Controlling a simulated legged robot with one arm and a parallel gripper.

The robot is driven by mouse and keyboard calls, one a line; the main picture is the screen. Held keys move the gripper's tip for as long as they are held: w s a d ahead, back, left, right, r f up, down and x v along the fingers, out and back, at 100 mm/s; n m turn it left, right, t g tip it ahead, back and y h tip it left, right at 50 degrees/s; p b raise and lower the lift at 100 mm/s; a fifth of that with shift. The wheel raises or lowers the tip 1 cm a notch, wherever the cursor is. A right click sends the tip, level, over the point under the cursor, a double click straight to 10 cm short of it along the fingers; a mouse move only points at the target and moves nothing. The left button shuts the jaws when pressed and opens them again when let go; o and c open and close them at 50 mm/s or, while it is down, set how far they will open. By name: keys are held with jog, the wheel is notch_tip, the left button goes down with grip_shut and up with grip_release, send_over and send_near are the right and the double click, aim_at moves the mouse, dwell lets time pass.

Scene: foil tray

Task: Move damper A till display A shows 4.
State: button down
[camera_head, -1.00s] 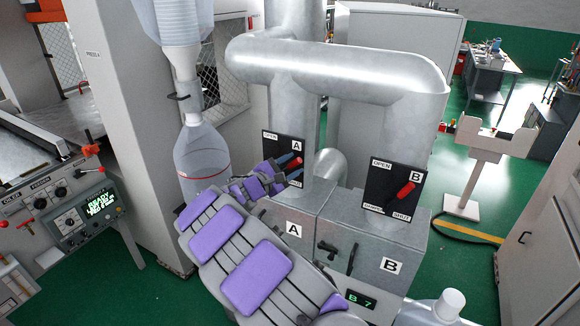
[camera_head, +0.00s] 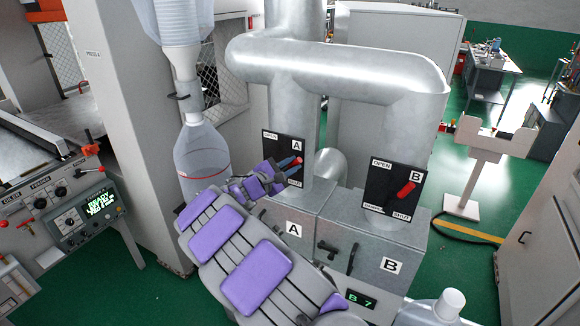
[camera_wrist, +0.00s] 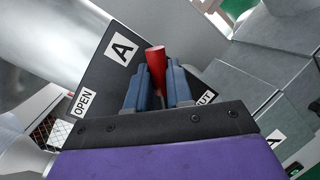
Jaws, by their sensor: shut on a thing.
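Damper A is a red handle on a black plate (camera_head: 270,144) marked A, OPEN and SHUT, fixed to the left vertical duct. In the wrist view the red handle (camera_wrist: 156,62) stands between the two blue fingers of my gripper (camera_wrist: 158,88), which is shut on it. In the head view my gripper (camera_head: 289,166) covers part of the plate, and the red tip shows just past the fingers. Display A is hidden behind my arm. Another display (camera_head: 361,300), on the B side, reads B 7.
Damper B's red handle (camera_head: 405,190) on its own black plate (camera_head: 380,208) is close to the right. Grey boxes labelled A (camera_head: 293,229) and B (camera_head: 391,266) stand below.

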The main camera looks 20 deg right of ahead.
jog(key=b, duration=0.1)
jog(key=m+b, duration=0.1)
jog(key=shift+s+d+f+b, duration=0.25)
jog(key=shift+s+f+b, duration=0.05)
jog(key=shift+f+b, duration=0.1)
jog(key=c, duration=1)
grip_release()
jog(key=v, duration=1.7)
jog(key=shift+a+r, duration=0.25)
jog(key=shift+r, duration=0.05)
